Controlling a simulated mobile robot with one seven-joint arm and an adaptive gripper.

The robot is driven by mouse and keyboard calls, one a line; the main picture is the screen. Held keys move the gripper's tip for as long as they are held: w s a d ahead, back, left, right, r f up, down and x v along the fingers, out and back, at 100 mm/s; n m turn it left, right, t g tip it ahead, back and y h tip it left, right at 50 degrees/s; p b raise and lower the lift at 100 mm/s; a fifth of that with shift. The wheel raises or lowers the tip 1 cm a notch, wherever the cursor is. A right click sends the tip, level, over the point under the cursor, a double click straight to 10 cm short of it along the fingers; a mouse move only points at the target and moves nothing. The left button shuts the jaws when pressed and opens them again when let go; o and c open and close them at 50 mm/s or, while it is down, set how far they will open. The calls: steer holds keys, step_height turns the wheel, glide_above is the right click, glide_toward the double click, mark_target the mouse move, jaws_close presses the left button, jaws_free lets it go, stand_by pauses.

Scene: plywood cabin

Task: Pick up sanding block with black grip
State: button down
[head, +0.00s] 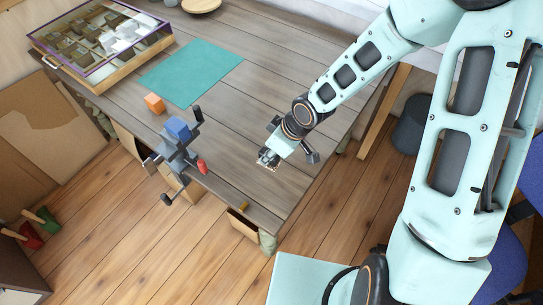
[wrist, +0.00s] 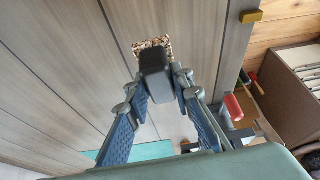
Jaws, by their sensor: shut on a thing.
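The sanding block (wrist: 153,43) shows in the wrist view as a speckled brown base with a black grip (wrist: 155,70). The black grip sits between my two blue-padded fingers. My gripper (wrist: 158,84) is shut on it. In the head view my gripper (head: 269,160) is over the right part of the grey wooden table (head: 225,125), near its front edge. The block is small there and partly hidden by the fingers. I cannot tell how far it is above the tabletop.
The tabletop around my gripper is mostly clear.

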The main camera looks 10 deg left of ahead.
steer(key=s+a+r, duration=0.6)
steer(key=s+r, duration=0.2)
steer(key=s, duration=0.3)
steer(key=shift+s+a+r, duration=0.2)
steer(key=shift+r, duration=0.05)
